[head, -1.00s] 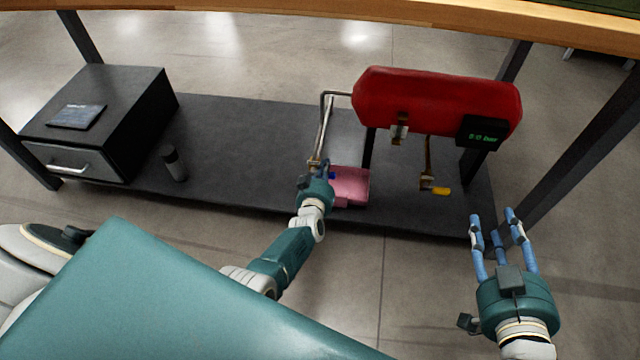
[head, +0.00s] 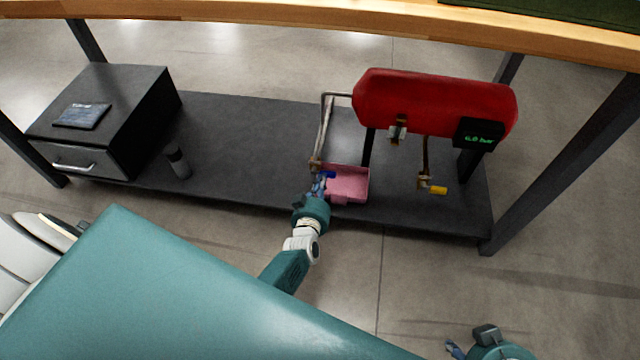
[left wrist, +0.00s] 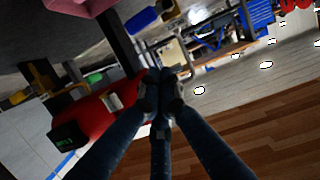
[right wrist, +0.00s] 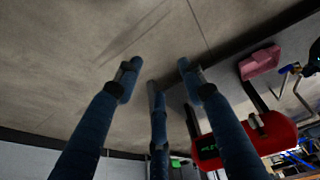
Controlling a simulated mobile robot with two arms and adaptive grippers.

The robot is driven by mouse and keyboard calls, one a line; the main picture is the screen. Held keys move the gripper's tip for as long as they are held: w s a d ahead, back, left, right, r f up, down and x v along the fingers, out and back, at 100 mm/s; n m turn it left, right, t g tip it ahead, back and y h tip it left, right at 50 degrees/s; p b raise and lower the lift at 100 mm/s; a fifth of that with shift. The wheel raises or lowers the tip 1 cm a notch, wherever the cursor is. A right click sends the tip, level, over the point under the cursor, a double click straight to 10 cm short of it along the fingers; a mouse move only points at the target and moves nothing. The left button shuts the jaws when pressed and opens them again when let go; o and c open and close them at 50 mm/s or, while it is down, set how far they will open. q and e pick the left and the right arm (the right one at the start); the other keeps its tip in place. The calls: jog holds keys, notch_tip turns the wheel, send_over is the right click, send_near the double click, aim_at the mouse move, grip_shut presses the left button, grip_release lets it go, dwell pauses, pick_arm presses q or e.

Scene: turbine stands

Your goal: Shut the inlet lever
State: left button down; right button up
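The inlet lever, with a blue handle (head: 329,174), sits at the lower end of the bent pipe (head: 326,125) left of the red tank (head: 435,103). My left gripper (head: 319,184) is just beside the handle, partly hiding it. In the left wrist view the fingers of my left gripper (left wrist: 163,82) are drawn together with nothing seen between them; a blue bar (left wrist: 140,20), apparently the handle, lies apart from them. My right gripper (right wrist: 153,82) is open and empty over the floor; only part of it shows at the head view's bottom edge (head: 455,350).
A pink bin (head: 349,184) stands right beside the blue handle. A yellow lever (head: 438,190) hangs below the tank, near a display (head: 479,134) with green digits. A drawer box (head: 104,120) and a dark bottle (head: 177,162) stand left. The shelf middle (head: 245,150) is clear.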

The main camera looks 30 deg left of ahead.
pick_arm(q)
jog(key=shift+p+v, duration=0.35)
jog(key=shift+v, duration=0.9)
pick_arm(e)
jog(key=shift+s+d+r+g, duration=0.1)
jog(key=shift+s+r+g, duration=0.05)
jog(key=shift+s, duration=0.25)
jog(key=shift+s+d+r+g, duration=0.1)
jog(key=shift+s+r+g, duration=0.05)
jog(key=shift+s, duration=0.25)
